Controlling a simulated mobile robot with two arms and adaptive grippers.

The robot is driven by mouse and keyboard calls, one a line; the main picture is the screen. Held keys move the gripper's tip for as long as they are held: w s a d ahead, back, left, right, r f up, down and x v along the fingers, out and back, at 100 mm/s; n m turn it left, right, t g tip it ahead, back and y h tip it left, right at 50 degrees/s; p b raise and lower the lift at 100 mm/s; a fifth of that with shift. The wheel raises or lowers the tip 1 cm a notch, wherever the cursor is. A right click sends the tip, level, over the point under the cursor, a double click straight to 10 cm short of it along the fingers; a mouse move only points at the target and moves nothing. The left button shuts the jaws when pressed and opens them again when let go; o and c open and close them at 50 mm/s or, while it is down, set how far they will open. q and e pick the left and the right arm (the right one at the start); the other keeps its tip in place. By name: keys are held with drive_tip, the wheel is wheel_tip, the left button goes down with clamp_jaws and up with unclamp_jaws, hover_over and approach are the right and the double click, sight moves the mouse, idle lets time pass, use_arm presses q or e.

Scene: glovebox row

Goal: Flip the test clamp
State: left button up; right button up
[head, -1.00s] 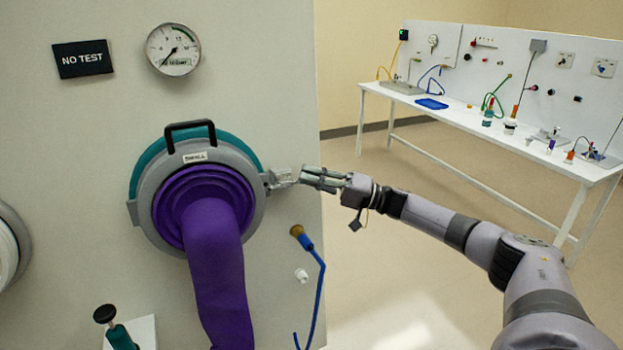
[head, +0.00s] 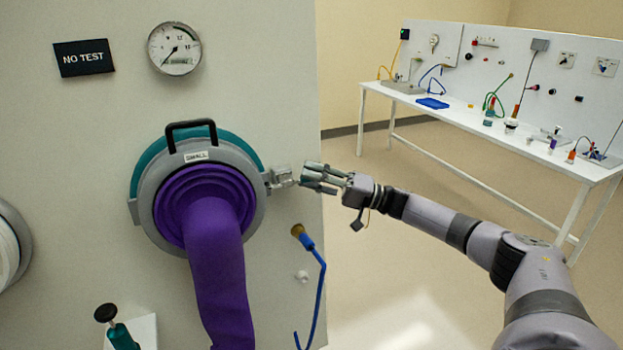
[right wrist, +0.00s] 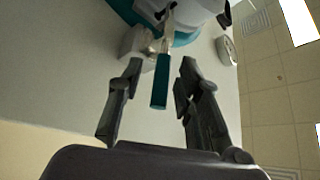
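The test clamp (head: 281,176) is a small grey metal block on the right side of the port ring. In the right wrist view its teal handle (right wrist: 160,82) points toward my gripper from the metal body (right wrist: 137,44). My right gripper (head: 312,178) is just right of the clamp in the head view. In the right wrist view its dark fingers (right wrist: 161,66) are spread on either side of the handle, with gaps on both sides. My left gripper is out of view.
The port ring (head: 258,208) holds a purple glove sleeve (head: 215,260). A blue hose (head: 320,290) hangs below the clamp. A white bench (head: 480,125) stands far right, across open floor.

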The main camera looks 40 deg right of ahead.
drive_tip(key=v, duration=1.2)
drive_tip(key=shift+w, duration=0.1)
idle(0.4)
